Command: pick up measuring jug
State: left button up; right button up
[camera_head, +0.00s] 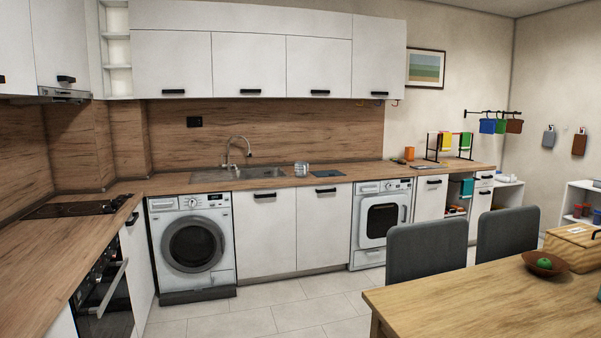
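I cannot clearly make out a measuring jug. A small clear or greyish vessel (301,169) stands on the wooden counter (160,185) just right of the sink (243,173). It may be the jug, but it is too small to tell. A flat dark item (327,173) lies to the right of it. Neither of my grippers is in view.
A wooden table (470,307) fills the lower right, with a brown bowl (543,263) holding a green fruit and a wooden box (575,246). Two grey chairs (426,250) (507,233) stand at its far side. The tiled floor (270,308) before the cabinets is clear.

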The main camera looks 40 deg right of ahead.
aim_at(302, 167)
jog(key=i+l+z, duration=0.4)
jog(key=i, duration=0.35)
jog(key=i+l+z, duration=0.2)
jog(key=i, duration=0.2)
jog(key=i+u, duration=0.1)
jog(key=i, duration=1.65)
jog(key=i+l+z, duration=0.3)
jog(key=i, duration=0.45)
jog(key=i+j+z, duration=0.1)
jog(key=i+z, duration=0.2)
jog(key=i, duration=0.5)
